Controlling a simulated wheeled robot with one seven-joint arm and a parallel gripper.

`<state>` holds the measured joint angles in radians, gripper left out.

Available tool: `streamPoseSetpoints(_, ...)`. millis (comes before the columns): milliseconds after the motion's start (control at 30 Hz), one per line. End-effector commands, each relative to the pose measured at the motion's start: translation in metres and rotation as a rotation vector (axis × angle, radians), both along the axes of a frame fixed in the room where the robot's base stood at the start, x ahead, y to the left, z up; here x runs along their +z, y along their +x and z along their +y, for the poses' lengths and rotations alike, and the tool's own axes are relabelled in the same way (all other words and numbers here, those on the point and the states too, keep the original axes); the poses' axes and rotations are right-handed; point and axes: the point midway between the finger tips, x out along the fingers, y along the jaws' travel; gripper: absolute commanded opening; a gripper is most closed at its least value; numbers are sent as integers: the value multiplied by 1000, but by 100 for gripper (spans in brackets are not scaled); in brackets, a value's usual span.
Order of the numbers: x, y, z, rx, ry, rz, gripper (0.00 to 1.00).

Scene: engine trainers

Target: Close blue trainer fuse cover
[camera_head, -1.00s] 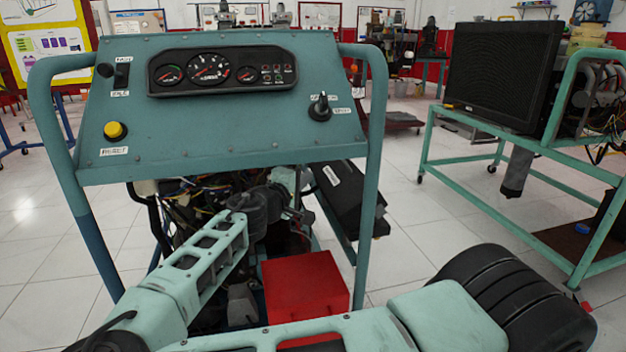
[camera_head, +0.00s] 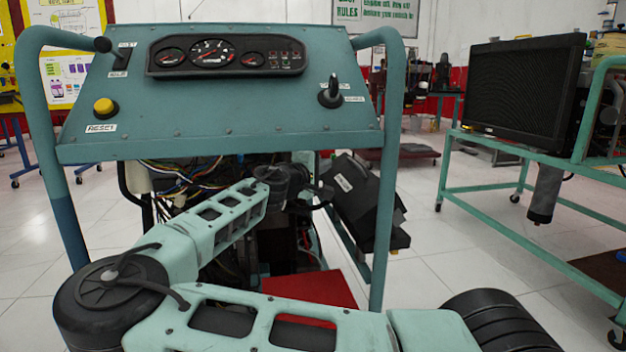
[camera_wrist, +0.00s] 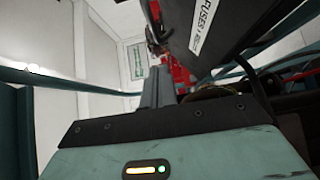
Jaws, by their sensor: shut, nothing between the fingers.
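The blue trainer (camera_head: 215,110) stands in front of me, its gauge panel facing me. Its black fuse box cover (camera_head: 362,205) with a white label sits tilted by the right post, above another dark part. In the wrist view the cover's underside or face (camera_wrist: 228,30) with the "FUSES" label is at the top right, close past my gripper. I cannot tell how far the cover stands open. My gripper (camera_wrist: 165,125) shows as a teal body with a dark edge; it is shut and empty, its fingertips hard to make out. Touch with the cover cannot be told.
A red box (camera_head: 312,288) sits low in the trainer, partly behind my arm. Loose wires (camera_head: 185,172) hang under the panel. The right post (camera_head: 385,200) stands between me and the cover.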

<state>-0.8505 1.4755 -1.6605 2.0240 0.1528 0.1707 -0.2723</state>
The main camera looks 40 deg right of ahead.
Motion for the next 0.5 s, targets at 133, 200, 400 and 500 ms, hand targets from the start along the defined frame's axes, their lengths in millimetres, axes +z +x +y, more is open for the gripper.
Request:
streamPoseSetpoints(133,-5,-2,-27,-3,3,-3,0)
streamPoseSetpoints(200,-5,-8,-35,-2,3,-2,0)
streamPoseSetpoints(400,-2,-16,-48,1,1,-2,0)
streamPoseSetpoints(500,-1,-17,-50,1,0,0,0)
